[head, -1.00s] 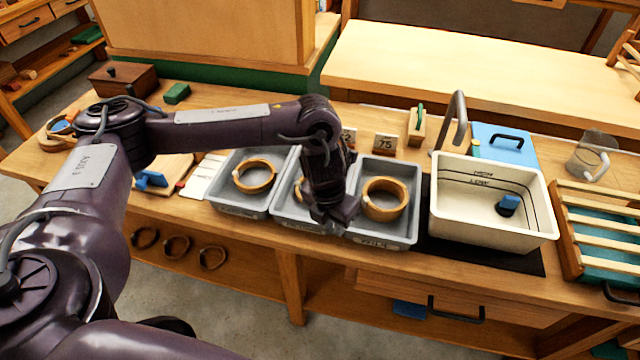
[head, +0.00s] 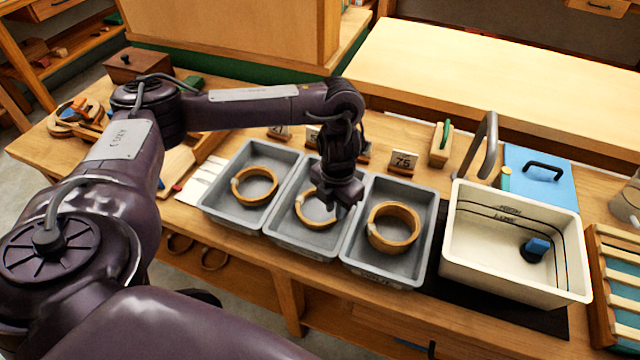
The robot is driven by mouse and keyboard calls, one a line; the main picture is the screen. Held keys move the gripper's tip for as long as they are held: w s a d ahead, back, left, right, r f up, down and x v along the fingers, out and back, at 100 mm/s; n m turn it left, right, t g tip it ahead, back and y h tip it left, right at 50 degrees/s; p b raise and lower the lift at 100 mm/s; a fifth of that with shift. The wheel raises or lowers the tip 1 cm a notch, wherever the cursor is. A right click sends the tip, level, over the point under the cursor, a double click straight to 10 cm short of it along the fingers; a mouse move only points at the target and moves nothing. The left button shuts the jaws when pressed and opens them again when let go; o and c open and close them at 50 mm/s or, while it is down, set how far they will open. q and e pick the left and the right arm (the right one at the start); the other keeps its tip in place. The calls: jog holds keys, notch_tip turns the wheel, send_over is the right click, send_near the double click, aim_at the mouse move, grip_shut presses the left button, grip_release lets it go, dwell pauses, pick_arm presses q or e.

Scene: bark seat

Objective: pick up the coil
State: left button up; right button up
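Three grey trays stand side by side on the bench, each with one tan coil in it. The left coil (head: 254,201) lies in the left tray (head: 222,212), and the taller right coil (head: 394,246) lies in the right tray (head: 417,196). The middle coil (head: 305,222) lies in the middle tray (head: 283,228), partly hidden by my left gripper (head: 338,203). That gripper points down over the right part of the middle coil. Its fingers are dark and small here, and I cannot tell whether they are apart or touch the coil. My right gripper is out of view.
A slatted rack (head: 615,280) is at the far right.

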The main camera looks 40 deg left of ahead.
pick_arm(q)
notch_tip(320, 180, down, 3)
jog(key=shift+w+f+b, duration=0.1)
jog(key=shift+f+b, duration=0.05)
jog(key=shift+b, duration=0.25)
grip_shut()
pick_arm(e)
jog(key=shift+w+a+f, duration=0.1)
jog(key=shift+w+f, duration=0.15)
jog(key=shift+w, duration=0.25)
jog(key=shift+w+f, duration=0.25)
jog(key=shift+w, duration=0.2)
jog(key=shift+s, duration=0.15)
pick_arm(q)
jog(key=shift+r, duration=0.2)
